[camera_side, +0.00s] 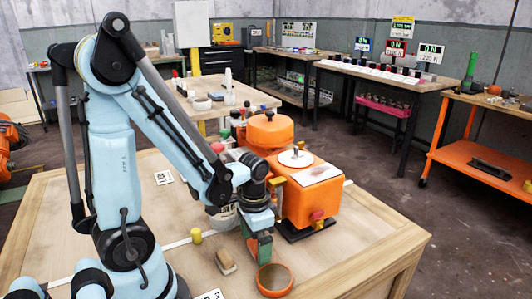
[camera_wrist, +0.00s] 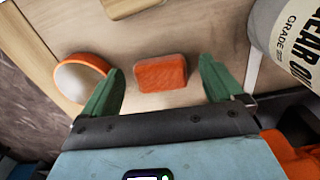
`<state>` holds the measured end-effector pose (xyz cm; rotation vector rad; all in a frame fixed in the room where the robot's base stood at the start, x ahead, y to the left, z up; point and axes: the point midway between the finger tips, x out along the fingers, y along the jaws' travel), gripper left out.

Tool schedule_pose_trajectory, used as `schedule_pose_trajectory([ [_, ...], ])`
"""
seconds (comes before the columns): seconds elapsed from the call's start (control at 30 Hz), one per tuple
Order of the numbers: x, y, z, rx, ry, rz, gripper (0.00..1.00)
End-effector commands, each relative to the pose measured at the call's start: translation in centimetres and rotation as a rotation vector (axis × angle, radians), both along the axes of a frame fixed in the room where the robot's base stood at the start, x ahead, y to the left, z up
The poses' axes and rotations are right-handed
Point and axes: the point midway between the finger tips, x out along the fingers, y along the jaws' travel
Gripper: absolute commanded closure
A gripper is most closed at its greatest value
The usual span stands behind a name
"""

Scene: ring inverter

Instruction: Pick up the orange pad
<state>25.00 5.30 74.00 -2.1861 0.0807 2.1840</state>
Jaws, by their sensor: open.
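The orange pad (camera_wrist: 160,73) is a small rounded block lying on the wooden table, seen in the wrist view. My gripper (camera_wrist: 163,68) has its two green fingers spread, one on each side of the pad, with clear gaps between. In this view the pad lies between the fingertips; I cannot tell how far above the table the tips are. In the side view my gripper (camera_side: 259,248) points down beside the orange machine. The pad cannot be made out there, probably hidden by the fingers.
A round orange-rimmed dish (camera_wrist: 80,78) lies close to the left finger; it also shows in the side view (camera_side: 274,280). A tan block (camera_side: 225,262) and a yellow cylinder (camera_side: 196,236) lie nearby. A gear oil container (camera_wrist: 285,38) and the orange machine (camera_side: 312,200) stand close.

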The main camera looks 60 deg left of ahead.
Motion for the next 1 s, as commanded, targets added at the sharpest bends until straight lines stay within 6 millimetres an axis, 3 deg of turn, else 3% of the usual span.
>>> schedule_pose_trajectory([
  [0.17, 0.0, 0.0, 0.01, 0.0, 0.0, 0.0, 0.08],
  [0.53, 0.0, 0.0, 0.03, 0.0, 0.0, 0.0, 0.65],
  [1.0, 0.01, 0.01, 0.58, 0.0, 0.0, 0.0, 0.66],
])
